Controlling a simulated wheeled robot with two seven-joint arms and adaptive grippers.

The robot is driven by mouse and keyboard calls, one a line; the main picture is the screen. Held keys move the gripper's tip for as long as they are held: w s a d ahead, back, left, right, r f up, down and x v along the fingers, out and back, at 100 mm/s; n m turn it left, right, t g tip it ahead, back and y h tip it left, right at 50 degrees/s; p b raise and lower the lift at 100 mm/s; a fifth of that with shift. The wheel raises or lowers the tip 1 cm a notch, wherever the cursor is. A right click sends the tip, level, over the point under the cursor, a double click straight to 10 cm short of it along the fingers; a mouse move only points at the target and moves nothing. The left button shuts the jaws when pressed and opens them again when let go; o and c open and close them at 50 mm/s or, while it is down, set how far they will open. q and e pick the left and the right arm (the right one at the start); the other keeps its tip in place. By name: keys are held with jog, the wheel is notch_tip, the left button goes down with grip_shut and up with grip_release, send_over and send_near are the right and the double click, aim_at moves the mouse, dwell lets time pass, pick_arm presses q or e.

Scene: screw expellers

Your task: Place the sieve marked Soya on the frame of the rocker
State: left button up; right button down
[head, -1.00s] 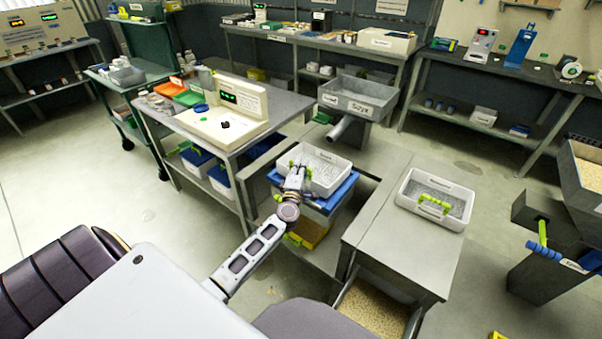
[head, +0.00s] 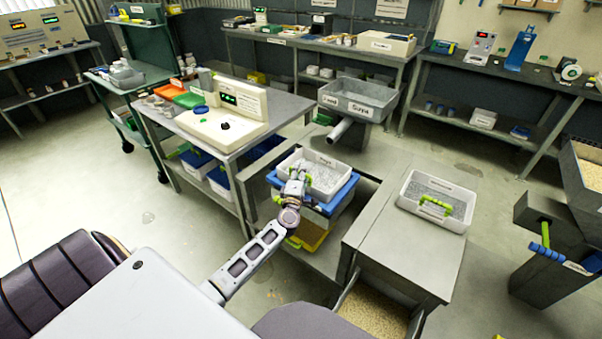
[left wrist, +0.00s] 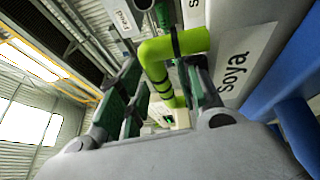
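The white sieve (head: 333,188) sits on the blue frame (head: 344,193) of a stand, looking roughly level. In the left wrist view its wall bears a "soya" label (left wrist: 233,62), with blue frame (left wrist: 300,130) beside and below it. Its bright green handle (left wrist: 160,62) stands between the fingers of my left gripper (left wrist: 165,85). The fingers are apart, with a gap between the left finger and the handle. In the head view this gripper (head: 296,182) is at the sieve's near left side and hides part of it. My right gripper is not in view.
A second white sieve with a green handle (head: 436,200) lies on the grey bench (head: 400,245) to the right. A grey hopper (head: 358,98) stands behind. A table with a control panel (head: 240,100) is at left. A yellow bin (head: 310,234) is below the frame.

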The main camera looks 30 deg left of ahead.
pick_arm(q)
jog(key=shift+s, duration=0.1)
jog(key=shift+v, duration=5.6)
jog(key=shift+s+d, duration=0.15)
jog(key=shift+s, duration=0.15)
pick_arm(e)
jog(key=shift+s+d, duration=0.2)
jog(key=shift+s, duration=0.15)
